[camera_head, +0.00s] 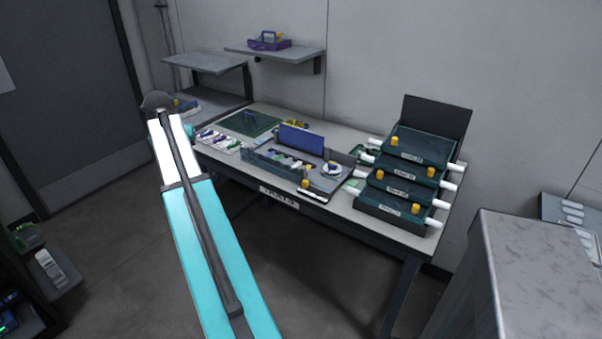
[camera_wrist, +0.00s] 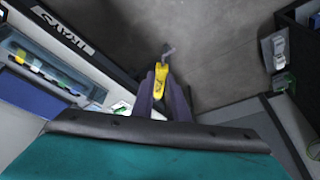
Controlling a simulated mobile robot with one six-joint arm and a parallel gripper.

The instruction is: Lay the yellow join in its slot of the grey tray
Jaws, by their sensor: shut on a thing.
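In the wrist view my gripper (camera_wrist: 161,92) is shut on the yellow join (camera_wrist: 159,80), which stands out past the fingertips with a grey piece at its far end. It is over the dark floor in that view, to the right of the table edge. The grey tray (camera_head: 258,167) sits on the table in the head view, with a blue upright panel (camera_head: 300,137) and a row of small coloured pieces in it. Part of it shows at the left of the wrist view (camera_wrist: 12,62). In the head view my arm hides my gripper and the join.
A stack of dark green trays (camera_head: 400,190) with white ends and yellow knobs stands at the table's right. A green mat (camera_head: 247,123) and a white strip of coloured pieces (camera_head: 215,141) lie at the left. A grey cabinet (camera_head: 535,260) stands at the right.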

